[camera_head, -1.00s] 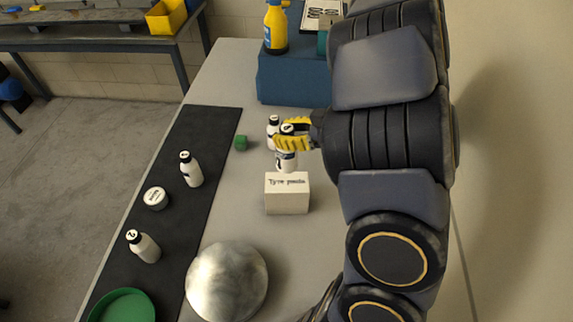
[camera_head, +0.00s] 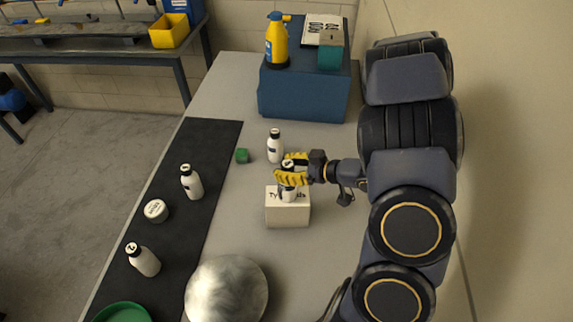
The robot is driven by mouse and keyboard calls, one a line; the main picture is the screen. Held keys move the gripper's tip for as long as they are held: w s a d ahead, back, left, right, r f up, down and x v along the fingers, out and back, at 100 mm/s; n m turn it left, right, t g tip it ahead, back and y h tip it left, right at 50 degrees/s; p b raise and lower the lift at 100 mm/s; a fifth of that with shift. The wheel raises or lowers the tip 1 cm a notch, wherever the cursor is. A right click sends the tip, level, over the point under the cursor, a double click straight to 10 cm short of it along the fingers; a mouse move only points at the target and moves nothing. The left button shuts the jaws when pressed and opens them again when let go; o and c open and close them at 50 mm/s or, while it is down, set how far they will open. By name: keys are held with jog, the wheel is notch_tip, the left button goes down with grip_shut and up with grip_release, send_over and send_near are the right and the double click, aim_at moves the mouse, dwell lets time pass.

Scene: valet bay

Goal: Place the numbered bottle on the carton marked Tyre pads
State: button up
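My gripper (camera_head: 291,172) has its yellow fingers closed around a white bottle with a black cap (camera_head: 289,194). The bottle is upright, and the mark on its cap is too small to read surely. Its lower part shows over the top of the white carton (camera_head: 287,213) marked Tyre pads and covers the middle of the lettering. I cannot tell whether its base touches the carton. Other white, black-capped bottles stand apart: one (camera_head: 275,148) behind the gripper, one (camera_head: 192,184) on the dark mat, and one (camera_head: 146,262) nearer on the mat, its cap apparently marked 2.
A round white tub (camera_head: 156,211) and a green dish (camera_head: 122,313) are on the dark mat (camera_head: 185,225). A silver dome (camera_head: 227,290) stands in front of the carton. A blue box (camera_head: 305,95) with a yellow spray bottle (camera_head: 277,42) stands behind.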

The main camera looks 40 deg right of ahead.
jog(key=shift+o, duration=1.4)
jog(key=shift+r, duration=0.1)
jog(key=shift+s+d+r, duration=0.15)
jog(key=shift+s, duration=0.05)
notch_tip(320, 180, up, 8)
jog(key=s, duration=0.2)
jog(key=shift+d, duration=0.45)
